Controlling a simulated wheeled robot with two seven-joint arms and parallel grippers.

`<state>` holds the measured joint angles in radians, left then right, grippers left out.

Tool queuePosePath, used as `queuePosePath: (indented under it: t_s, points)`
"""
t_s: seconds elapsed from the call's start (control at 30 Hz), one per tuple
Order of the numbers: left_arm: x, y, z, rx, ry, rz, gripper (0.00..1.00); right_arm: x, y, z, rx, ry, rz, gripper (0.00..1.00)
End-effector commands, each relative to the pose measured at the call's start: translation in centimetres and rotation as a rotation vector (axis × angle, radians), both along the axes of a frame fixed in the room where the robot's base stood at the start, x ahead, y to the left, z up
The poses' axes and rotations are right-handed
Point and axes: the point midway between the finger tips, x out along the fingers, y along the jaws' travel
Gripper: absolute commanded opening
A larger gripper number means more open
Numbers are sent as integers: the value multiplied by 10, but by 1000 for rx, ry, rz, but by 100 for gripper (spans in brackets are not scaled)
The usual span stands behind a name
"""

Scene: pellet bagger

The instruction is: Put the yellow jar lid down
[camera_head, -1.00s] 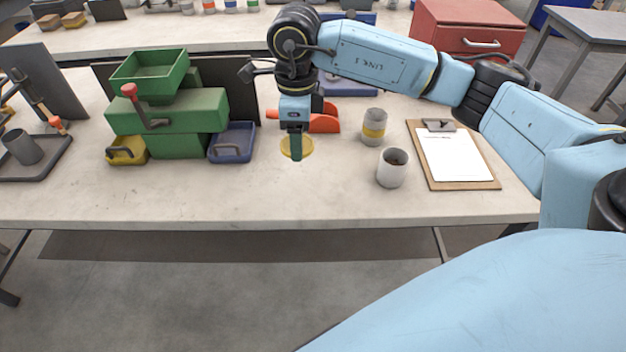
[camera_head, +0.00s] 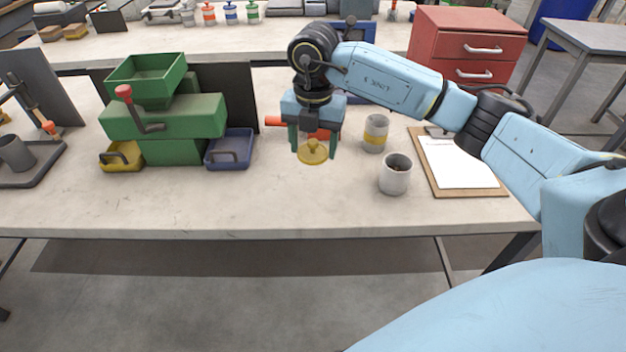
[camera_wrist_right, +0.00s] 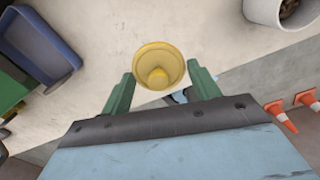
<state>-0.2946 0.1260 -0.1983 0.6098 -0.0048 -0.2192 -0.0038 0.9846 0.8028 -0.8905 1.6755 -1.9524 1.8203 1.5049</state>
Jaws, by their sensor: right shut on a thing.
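The yellow jar lid (camera_head: 313,152) is round with a small knob. My right gripper (camera_head: 312,150) is shut on its rim, one finger on each side. In the right wrist view the lid (camera_wrist_right: 158,66) sits between the green fingertips (camera_wrist_right: 161,72), knob toward the camera. The lid is over the bench between the green machine and the jars; I cannot tell if it touches the bench. My left gripper is not in view.
The bench (camera_head: 270,205) is clear in front of the lid. The green machine (camera_head: 165,118) with a blue tray (camera_head: 231,150) stands left. An orange-red object (camera_head: 275,121) is behind my gripper.

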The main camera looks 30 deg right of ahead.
Motion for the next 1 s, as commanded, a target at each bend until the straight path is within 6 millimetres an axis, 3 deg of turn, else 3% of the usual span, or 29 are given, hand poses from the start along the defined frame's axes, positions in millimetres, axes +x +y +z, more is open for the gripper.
queuePosePath:
  t_s: [0.1, 0.37, 0.57, 0.97, 1.0]
  points:
    - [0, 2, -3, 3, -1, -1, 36, -1, 0, -23, 0, 6, 2, 40]
    - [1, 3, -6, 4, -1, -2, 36, -1, 0, -52, 0, 3, 3, 40]
    - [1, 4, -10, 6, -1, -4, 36, -1, 0, -85, -1, 4, 5, 40]
    - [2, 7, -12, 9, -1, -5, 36, 0, 1, -91, 1, 1, 6, 40]
    - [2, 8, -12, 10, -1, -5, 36, 0, 1, -91, 1, 1, 6, 64]
